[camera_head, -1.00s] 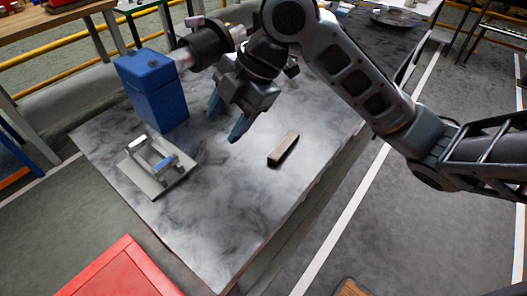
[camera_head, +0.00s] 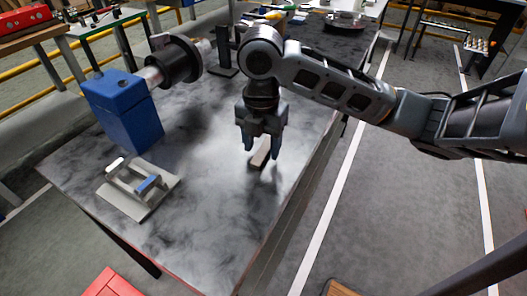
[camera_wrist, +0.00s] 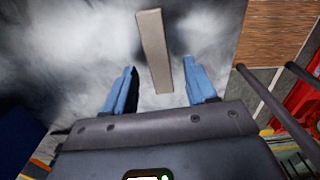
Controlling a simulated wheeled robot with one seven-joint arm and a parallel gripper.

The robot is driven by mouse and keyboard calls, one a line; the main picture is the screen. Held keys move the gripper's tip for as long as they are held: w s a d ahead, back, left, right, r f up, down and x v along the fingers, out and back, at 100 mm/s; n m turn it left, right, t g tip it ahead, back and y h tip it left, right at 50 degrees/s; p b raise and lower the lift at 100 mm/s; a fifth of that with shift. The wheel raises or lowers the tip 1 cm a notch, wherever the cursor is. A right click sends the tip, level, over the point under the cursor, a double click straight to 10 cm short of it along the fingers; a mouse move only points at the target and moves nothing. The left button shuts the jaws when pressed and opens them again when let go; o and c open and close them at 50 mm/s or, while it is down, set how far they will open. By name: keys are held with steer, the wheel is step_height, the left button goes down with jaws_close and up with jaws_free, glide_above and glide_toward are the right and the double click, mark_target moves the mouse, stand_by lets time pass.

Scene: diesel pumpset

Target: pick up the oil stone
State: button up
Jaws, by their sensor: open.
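The oil stone (camera_head: 261,155) is a small grey-brown bar lying on the grey, stained tabletop near its right edge. In the head view my gripper hangs over it and partly hides it. In the wrist view the oil stone (camera_wrist: 153,45) lies lengthwise ahead, its near end between my two blue fingers. My gripper (camera_head: 261,143) points down and is open, with nothing held. It also shows in the wrist view (camera_wrist: 160,84). The stone appears to lie below the fingertips, but the height gap is hard to judge.
A blue box-shaped machine (camera_head: 124,112) with a dark round motor part (camera_head: 175,60) stands at the table's left. A pale bracket fixture (camera_head: 138,188) sits in front of it. The front middle of the table (camera_head: 205,225) is clear. A red object (camera_head: 112,284) is at the bottom left.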

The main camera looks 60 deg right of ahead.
steer(key=shift+f, duration=0.65)
steer(key=shift+c, duration=0.3)
jaws_close()
